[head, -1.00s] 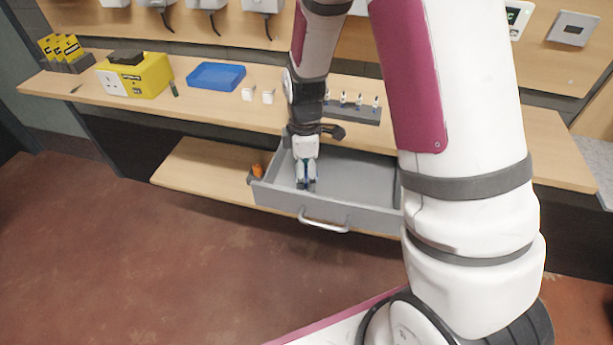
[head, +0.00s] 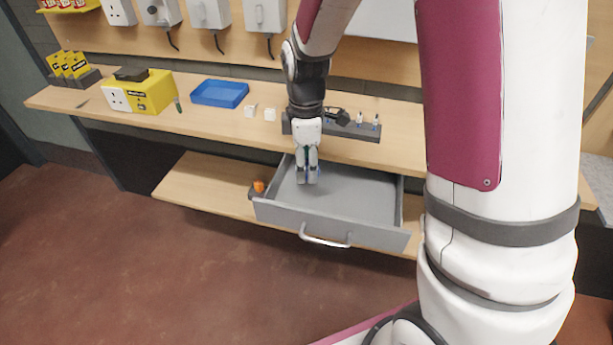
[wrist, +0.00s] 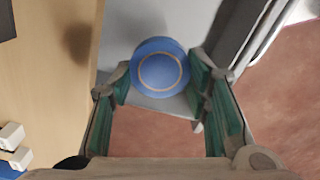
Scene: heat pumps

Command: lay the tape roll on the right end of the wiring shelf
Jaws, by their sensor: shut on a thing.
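The blue tape roll (wrist: 160,69) is between the two fingers of my gripper (wrist: 163,88) in the wrist view, with a thin tan ring on its face. In the head view my gripper (head: 307,180) points down over the left part of the open grey drawer (head: 330,222); only a little blue shows at its fingertips. The long wooden upper shelf (head: 225,121) runs along the wall behind the gripper. A lower wooden shelf (head: 205,184) lies below it. I cannot tell for sure which is the wiring shelf. My arm hides part of the right side.
On the upper shelf stand a yellow socket box (head: 143,92), a blue tray (head: 219,93), small white blocks (head: 250,111) and a dark rack (head: 350,130) with small pieces. An orange item (head: 258,186) lies by the drawer's left side. Bare wood shows right of the rack.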

